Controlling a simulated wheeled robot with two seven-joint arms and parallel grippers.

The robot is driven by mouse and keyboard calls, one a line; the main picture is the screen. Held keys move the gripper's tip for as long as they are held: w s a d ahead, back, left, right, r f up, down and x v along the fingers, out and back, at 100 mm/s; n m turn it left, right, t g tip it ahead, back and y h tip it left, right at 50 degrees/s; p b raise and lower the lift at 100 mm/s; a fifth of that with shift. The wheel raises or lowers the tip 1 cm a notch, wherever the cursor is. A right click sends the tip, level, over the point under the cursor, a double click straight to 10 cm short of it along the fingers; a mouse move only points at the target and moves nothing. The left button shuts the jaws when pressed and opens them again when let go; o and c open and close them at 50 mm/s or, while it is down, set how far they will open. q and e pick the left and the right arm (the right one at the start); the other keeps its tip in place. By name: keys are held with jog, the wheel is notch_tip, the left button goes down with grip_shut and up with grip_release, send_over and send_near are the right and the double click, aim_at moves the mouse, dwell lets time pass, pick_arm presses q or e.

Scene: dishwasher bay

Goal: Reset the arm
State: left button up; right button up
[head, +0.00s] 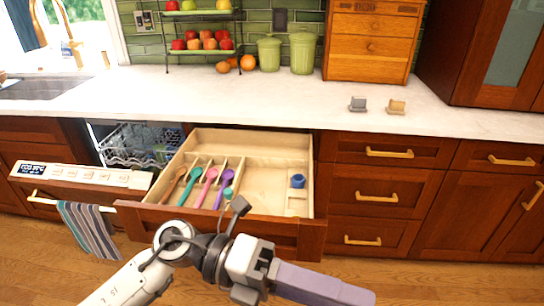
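My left arm comes in from the bottom left, white with black joints, and reaches over the floor in front of the open drawer (262,187). Its gripper end (310,283) points right and slightly down, with a long lavender-grey bar extending from it. I cannot tell whether this bar is its fingers or something held, nor whether the fingers are open. A dark part (240,206) of the arm overlaps the drawer's front edge. My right gripper is not in view.
The drawer holds several coloured utensils and a blue item (298,181). Left of it, the dishwasher (80,177) is open, with a striped towel (86,226) on its handle. Two small items (358,104) (396,107) sit on the counter (300,108). Floor to the right is clear.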

pick_arm(q)
jog(key=w+a+r+n+t+h, duration=0.25)
jog(key=w+n+t+h, duration=0.4)
jog(key=n+t, duration=0.4)
jog(key=w+a+f+n+t+y, duration=0.8)
jog(key=a+f+n+t+y, duration=0.35)
jog(key=n, duration=0.85)
jog(key=s+a+f+n+g+y, duration=0.1)
jog(key=s+a+f+n+y, duration=0.25)
jog(key=f, duration=0.45)
jog(key=s+a+f+n+g+y, duration=0.2)
jog(key=a+f+n+y, duration=0.15)
jog(key=f, duration=0.45)
jog(key=s+a+f+n+g+y, duration=0.1)
jog(key=s+a+f+g, duration=0.1)
jog(key=s+f, duration=0.4)
jog(key=s+a+f+n+g, duration=0.2)
jog(key=s+f+g, duration=0.1)
jog(key=s+f, duration=0.3)
jog(key=shift+s+a+y, duration=0.15)
jog(key=shift+a+y, duration=0.25)
